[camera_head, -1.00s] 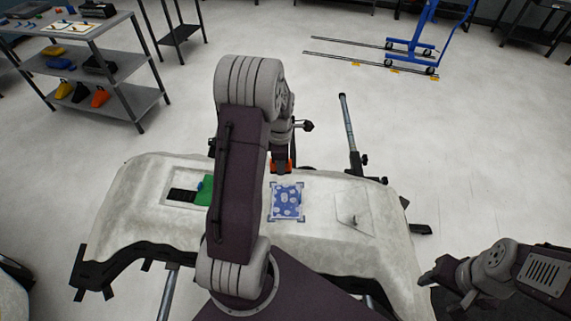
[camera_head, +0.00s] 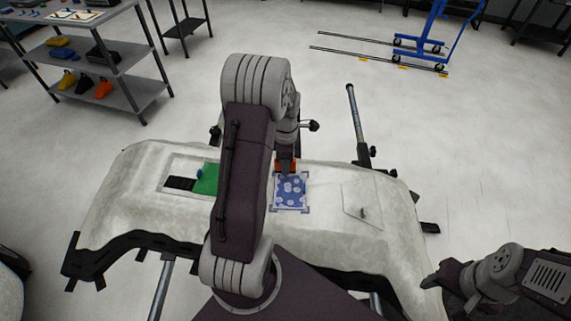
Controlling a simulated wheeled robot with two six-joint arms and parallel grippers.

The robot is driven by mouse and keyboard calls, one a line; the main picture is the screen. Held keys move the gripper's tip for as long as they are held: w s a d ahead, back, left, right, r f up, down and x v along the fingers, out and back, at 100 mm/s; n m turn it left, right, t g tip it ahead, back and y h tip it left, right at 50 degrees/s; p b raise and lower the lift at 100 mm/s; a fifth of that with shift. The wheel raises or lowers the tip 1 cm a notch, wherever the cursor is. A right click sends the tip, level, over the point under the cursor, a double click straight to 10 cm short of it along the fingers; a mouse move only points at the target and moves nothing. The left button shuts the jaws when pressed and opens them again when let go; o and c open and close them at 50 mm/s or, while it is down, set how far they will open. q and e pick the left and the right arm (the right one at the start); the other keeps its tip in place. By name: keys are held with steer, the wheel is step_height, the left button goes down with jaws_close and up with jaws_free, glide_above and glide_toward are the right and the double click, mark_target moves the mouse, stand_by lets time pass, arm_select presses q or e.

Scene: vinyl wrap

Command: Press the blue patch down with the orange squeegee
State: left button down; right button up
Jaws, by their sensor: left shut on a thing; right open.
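The blue patch (camera_head: 290,190) with a pale pattern lies on the white panel (camera_head: 325,230), inside dark corner marks. The orange squeegee (camera_head: 279,165) is at the patch's far edge, upper left. My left gripper (camera_head: 285,152) is shut on it above that edge; the fingers are mostly hidden behind my arm. I cannot tell whether the squeegee touches the patch. My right gripper (camera_head: 430,284) is open and empty at the lower right, by the panel's right end.
A green piece (camera_head: 207,179) and a black piece (camera_head: 180,183) lie left on the panel. A square hatch (camera_head: 361,204) is to the right. A shelf unit (camera_head: 105,85) stands back left; a blue trolley (camera_head: 425,40) stands back right. Floor between is clear.

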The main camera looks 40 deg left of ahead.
mark_target(284, 197)
arm_select(q)
steer(key=shift+f+b, duration=0.45)
steer(key=shift+f, duration=0.35)
steer(key=shift+s, duration=0.1)
steer(key=shift+s+d, duration=0.6)
steer(key=shift+s, duration=0.25)
steer(key=shift+s+d, duration=0.65)
steer(key=shift+s, duration=0.25)
steer(key=shift+s, duration=0.1)
steer(key=shift+s+d, duration=0.6)
steer(key=shift+s, duration=0.25)
steer(key=shift+s, duration=0.1)
steer(key=shift+s+d, duration=0.6)
steer(key=shift+s, duration=0.2)
